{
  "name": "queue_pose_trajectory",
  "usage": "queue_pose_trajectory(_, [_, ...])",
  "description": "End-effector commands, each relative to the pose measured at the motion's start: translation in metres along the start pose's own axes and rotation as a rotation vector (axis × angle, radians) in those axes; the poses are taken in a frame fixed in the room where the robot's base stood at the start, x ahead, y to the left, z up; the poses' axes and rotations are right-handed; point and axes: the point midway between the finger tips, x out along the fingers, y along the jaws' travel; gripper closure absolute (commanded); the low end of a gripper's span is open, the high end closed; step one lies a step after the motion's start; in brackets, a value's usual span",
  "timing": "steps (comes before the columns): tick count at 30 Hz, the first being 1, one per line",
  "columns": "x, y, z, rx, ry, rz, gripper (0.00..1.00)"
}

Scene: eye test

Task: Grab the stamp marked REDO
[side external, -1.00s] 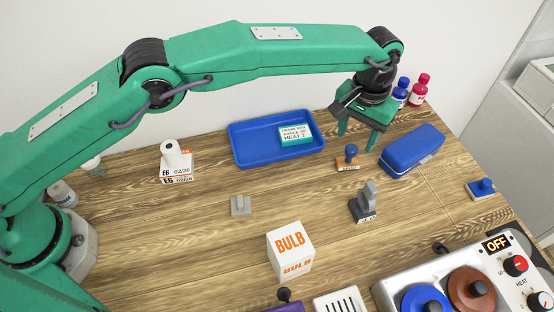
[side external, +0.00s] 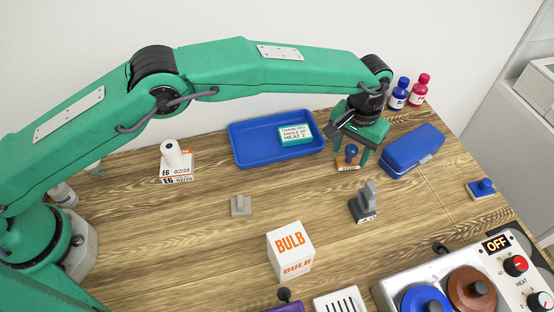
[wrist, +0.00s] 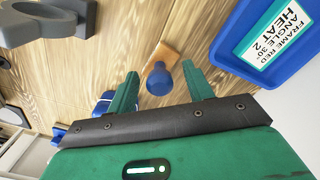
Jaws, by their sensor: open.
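A stamp with a blue knob and a wooden base (side external: 348,163) stands upright on the table, in front of the blue tray's right end. Its orange label is too small to read for certain. My gripper (side external: 349,154) is open above it, its fingers coming down on either side of the knob. In the wrist view the blue knob (wrist: 160,80) shows between the open fingertips (wrist: 158,72), apart from both. A grey-handled stamp (side external: 366,200) has a dark base with an unreadable label. I cannot confirm which is marked REDO.
A blue case (side external: 413,149) lies close right of my gripper, with two bottles (side external: 410,92) behind. The white BULB box (side external: 290,250) and heater (side external: 390,290) are in front. The left middle table is mostly clear.

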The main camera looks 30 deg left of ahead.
Motion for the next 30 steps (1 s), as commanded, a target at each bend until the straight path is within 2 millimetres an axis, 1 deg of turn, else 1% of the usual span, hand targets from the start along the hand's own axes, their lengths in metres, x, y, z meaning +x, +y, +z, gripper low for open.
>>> queue_pose_trajectory(8, [0.000, 0.000, 0.000, 0.000, 0.000, 0.000, 0.49])
queue_pose_trajectory(9, [0.000, 0.000, 0.000, 0.000, 0.000, 0.000, 0.57])
queue_pose_trajectory(11, [0.000, 0.000, 0.000, 0.000, 0.000, 0.000, 0.68])
queue_pose_trajectory(15, [0.000, 0.000, 0.000, 0.000, 0.000, 0.000, 0.96])
queue_pose_trajectory(25, [-0.002, 0.000, 0.000, 0.000, 0.000, 0.000, 0.97])
queue_pose_trajectory(30, [-0.012, 0.000, -0.001, 0.000, 0.002, 0.001, 0.97])
